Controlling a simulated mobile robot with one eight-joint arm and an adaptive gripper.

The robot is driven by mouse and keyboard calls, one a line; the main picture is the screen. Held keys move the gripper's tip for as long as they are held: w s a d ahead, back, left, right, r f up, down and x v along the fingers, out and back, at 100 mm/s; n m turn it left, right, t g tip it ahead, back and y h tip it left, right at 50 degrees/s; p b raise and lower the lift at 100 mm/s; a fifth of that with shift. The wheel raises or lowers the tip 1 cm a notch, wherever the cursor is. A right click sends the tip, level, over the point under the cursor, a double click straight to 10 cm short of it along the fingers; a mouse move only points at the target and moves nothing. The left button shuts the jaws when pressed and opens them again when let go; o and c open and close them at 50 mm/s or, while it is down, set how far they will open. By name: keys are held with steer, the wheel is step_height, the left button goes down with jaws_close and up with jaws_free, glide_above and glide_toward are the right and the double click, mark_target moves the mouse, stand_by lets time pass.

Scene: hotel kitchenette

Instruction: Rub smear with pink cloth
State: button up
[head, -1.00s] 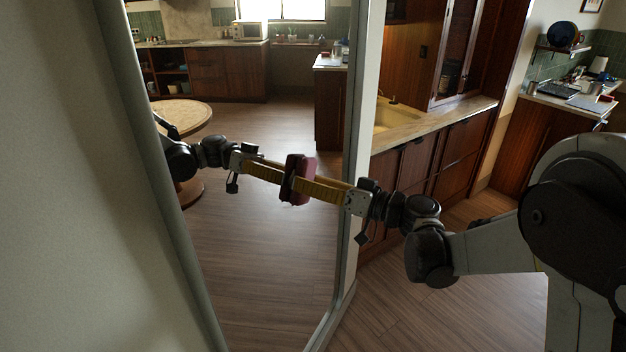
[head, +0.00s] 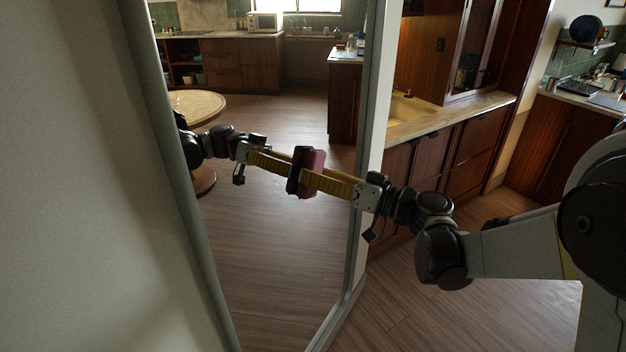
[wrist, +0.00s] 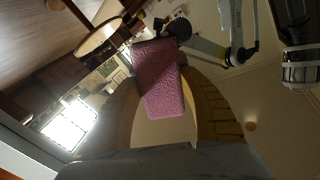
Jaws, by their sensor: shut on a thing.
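The pink cloth (head: 313,163) is a thick, folded pad between the tips of my gripper (head: 320,180). My gripper's yellow fingers are shut on it. In the wrist view the cloth (wrist: 158,80) is textured pink and spans the gap between the fingers. The cloth is at the tall mirror (head: 270,260), right of its middle. Its darker reflection meets it there, so it looks to be touching or very close to the glass. The arm on the left is my own reflection. I cannot make out a smear; the cloth or reflections may hide it.
The mirror has a grey frame (head: 358,240), with a pale wall (head: 70,180) to its left. To the right stand a wooden sink counter (head: 455,118) and another counter. The round table and window in the glass are reflections. Floor between is clear.

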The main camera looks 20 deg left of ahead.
steer(key=w, duration=0.2)
steer(key=w+d, duration=0.1)
steer(key=w, duration=0.1)
steer(key=w+b, duration=0.1)
steer(key=shift+w+d+f, duration=0.1)
steer(key=shift+w+d, duration=0.15)
steer(key=shift+w, duration=0.15)
steer(key=shift+s, duration=0.1)
steer(key=shift+s+a+b, duration=0.1)
steer(key=shift+s+a, duration=0.2)
steer(key=shift+s, duration=0.9)
steer(key=shift+s+a+b, duration=0.15)
steer(key=shift+s+a, duration=0.1)
steer(key=shift+s, duration=1)
steer(key=shift+s+a+b, duration=0.1)
steer(key=shift+s+a, duration=0.2)
steer(key=shift+s, duration=0.9)
steer(key=shift+d, duration=0.1)
steer(key=shift+v, duration=2.9)
steer(key=shift+d, duration=0.1)
